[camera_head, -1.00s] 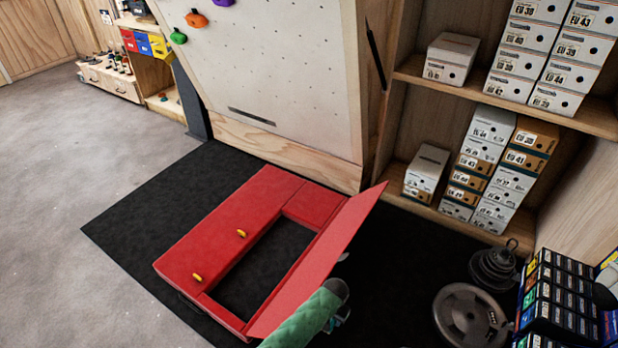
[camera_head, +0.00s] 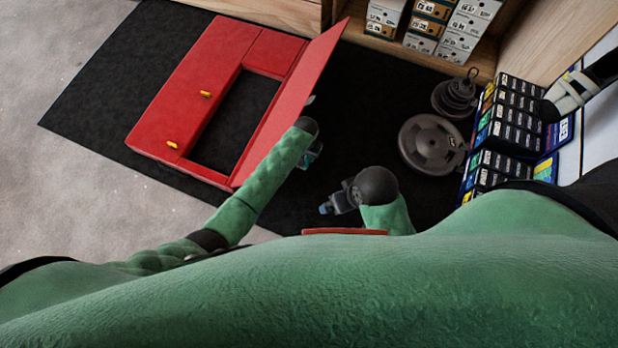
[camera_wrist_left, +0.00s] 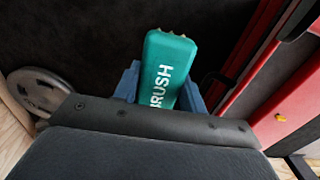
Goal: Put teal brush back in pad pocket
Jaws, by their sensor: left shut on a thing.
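The teal brush (camera_wrist_left: 168,68), with "BRUSH" in white letters and pale bristles at its top end, is between the blue fingers of my left gripper (camera_wrist_left: 160,90) in the left wrist view. My left gripper is shut on it. In the head view my left gripper (camera_head: 312,157) is right of the red pad's raised flap (camera_head: 290,105), mostly hidden by my arm; the brush cannot be made out there. The red pad (camera_head: 190,85) lies on the floor with a dark rectangular opening (camera_head: 240,120). My right gripper (camera_head: 327,208) is low in the middle; its jaws are unclear.
Weight plates (camera_head: 432,145) lie right of the pad on the black mat (camera_head: 365,85). A rack of small dark boxes (camera_head: 515,105) stands at the right. Shoe boxes (camera_head: 465,25) sit on a shelf at the back. Black mat is bare between flap and plates.

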